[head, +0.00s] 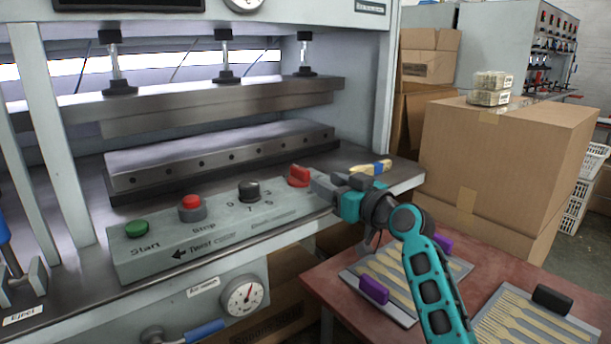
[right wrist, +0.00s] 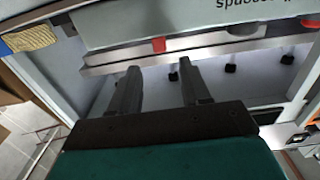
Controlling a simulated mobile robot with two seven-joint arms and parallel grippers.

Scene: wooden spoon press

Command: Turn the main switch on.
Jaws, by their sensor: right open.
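The control panel (head: 190,245) runs along the front of the press. A red rotary knob (head: 299,175) sits at its right end and appears to be the main switch; its label is hidden. In the right wrist view a red part (right wrist: 158,45), apparently the same knob, lies ahead between the finger directions. My right gripper (head: 321,186) is just right of the knob in the head view. Its two fingers (right wrist: 159,72) are apart, with nothing between them. I cannot tell whether a finger touches the knob. My left gripper is not in view.
The panel also carries a black selector (head: 249,190), a red stop button (head: 191,207) and a green start button (head: 136,229). The press bed (head: 220,158) lies behind. A red table (head: 329,272) with trays of wooden cutlery stands below my right arm. Cardboard boxes (head: 500,160) stand right.

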